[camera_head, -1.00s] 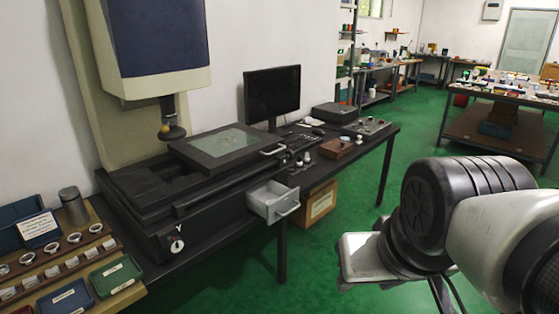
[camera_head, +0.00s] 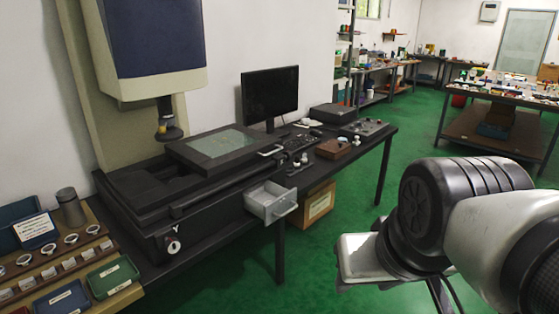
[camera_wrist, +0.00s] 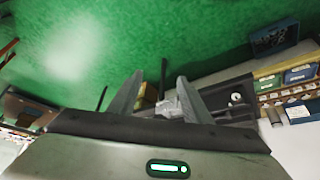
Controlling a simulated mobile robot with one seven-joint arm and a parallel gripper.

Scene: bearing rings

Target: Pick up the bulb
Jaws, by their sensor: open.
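I cannot clearly make out the bulb. Small pale rounded pieces (camera_head: 300,158) stand on the dark bench behind the open drawer in the head view, with another white piece (camera_head: 357,140) by the brown box. They are too small to tell whether one is the bulb. An open grey drawer (camera_head: 270,204) juts from the bench front; its inside shows little detail. My gripper (camera_wrist: 156,88) is open and empty in the wrist view, over the green floor. The drawer (camera_wrist: 170,108) shows beyond and between the fingers, well apart from them. The gripper's fingers do not show in the head view.
The measuring machine (camera_head: 190,175) with its overhead column fills the bench's left. A rack of rings and trays (camera_head: 65,262) is front left.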

